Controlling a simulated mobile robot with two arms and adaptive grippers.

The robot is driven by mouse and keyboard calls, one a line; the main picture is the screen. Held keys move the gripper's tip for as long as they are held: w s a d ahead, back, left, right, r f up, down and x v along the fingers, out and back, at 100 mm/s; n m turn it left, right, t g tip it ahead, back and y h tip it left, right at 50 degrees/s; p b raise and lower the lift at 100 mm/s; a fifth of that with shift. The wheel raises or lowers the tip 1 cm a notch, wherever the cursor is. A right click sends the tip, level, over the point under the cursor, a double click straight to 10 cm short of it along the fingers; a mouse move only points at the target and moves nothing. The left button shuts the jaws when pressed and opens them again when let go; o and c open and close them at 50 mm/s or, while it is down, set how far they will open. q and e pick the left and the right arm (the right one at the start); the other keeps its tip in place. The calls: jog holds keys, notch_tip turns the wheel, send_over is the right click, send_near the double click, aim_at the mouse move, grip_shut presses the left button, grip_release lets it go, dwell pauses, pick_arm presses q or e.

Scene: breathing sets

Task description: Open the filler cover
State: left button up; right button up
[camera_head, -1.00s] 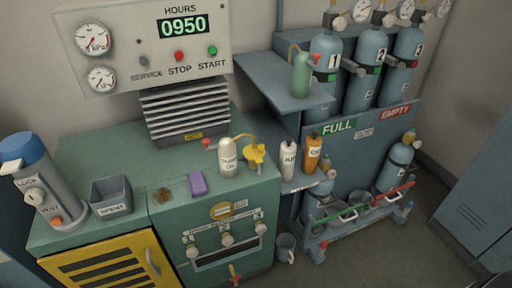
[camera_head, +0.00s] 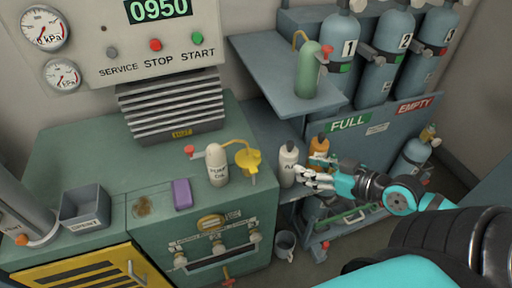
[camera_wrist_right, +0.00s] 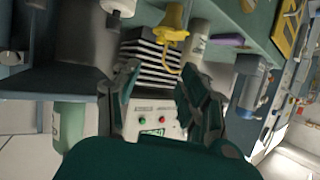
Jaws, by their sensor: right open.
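A small round brass-coloured cap (camera_head: 143,207) lies on top of the green machine (camera_head: 85,165); it looks like the filler cover, but I cannot read a label on it. It sits flat, left of a purple block (camera_head: 182,194). My right gripper (camera_head: 302,178) is to the right of the machine, close to the white bottle (camera_head: 288,165); I cannot tell if they touch. In the right wrist view, its two dark fingers (camera_wrist_right: 165,92) are spread with nothing held between them. My left gripper is out of view.
A pump oil bottle (camera_head: 217,165) and a yellow funnel (camera_head: 248,163) stand near the machine's right edge. The funnel also shows in the right wrist view (camera_wrist_right: 172,38). A grey spent bin (camera_head: 84,208) is at left. A shelf with a green bottle (camera_head: 306,72) overhangs at right.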

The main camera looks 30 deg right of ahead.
aim_at(258, 153)
jog(key=p+x, duration=0.2)
jog(key=x, duration=1.5)
jog(key=shift+a+r, duration=0.1)
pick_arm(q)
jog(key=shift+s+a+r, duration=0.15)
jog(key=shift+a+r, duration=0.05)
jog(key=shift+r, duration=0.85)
pick_arm(e)
grip_shut()
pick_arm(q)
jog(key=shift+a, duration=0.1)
